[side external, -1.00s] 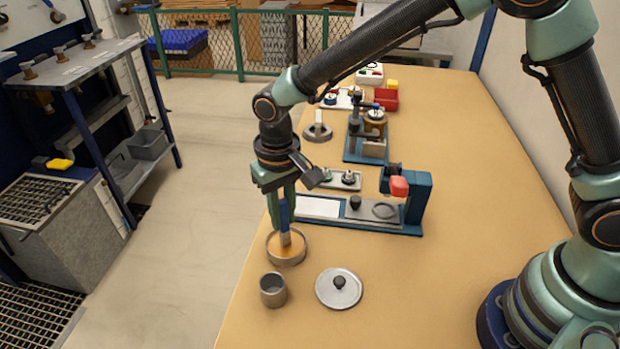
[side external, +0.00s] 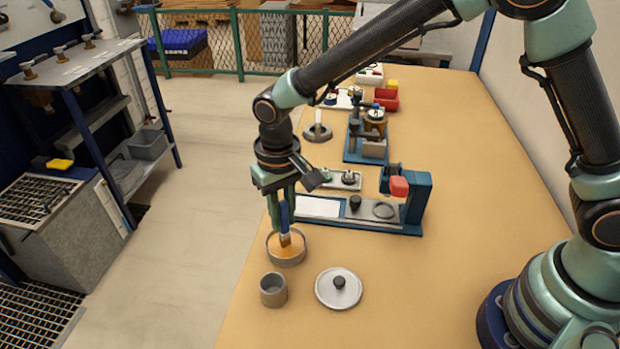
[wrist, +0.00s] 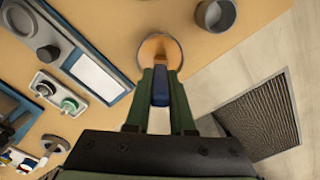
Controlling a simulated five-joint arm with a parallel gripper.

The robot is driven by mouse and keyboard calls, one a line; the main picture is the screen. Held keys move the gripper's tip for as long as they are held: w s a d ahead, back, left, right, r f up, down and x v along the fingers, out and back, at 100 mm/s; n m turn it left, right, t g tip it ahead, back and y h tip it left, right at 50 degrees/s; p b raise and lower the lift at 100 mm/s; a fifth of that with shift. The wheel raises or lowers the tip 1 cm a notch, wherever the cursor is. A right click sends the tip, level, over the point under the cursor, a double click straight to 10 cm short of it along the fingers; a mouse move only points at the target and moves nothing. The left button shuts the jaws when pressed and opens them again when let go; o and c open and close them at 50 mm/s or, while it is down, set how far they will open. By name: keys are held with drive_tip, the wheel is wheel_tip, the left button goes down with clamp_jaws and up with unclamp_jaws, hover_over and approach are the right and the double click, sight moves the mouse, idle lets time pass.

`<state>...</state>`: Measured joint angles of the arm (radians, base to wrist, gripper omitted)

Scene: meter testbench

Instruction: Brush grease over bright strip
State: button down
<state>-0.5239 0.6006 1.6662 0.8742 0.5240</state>
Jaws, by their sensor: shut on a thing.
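My gripper (side external: 283,203) is shut on the blue handle of a brush (side external: 285,222); the blue handle also shows between my fingers in the wrist view (wrist: 160,88). The brush points down, and its bristle end is inside a round, shallow dish of orange-tan grease (side external: 285,259). The bristle tips are hidden in the wrist view. The bright strip (side external: 318,207) is a white rectangle on the blue-based fixture, behind and to the right of the dish. It shows as a pale panel at the left of the wrist view (wrist: 95,75). My gripper is apart from it.
A grey cup (side external: 273,290) and a round lid with a dark knob (side external: 338,288) stand in front of the dish. The fixture's upright with a red block (side external: 399,187) rises at right.

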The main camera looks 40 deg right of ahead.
sight(282, 200)
drive_tip(key=shift+f, duration=0.1)
drive_tip(key=shift+r, duration=3.55)
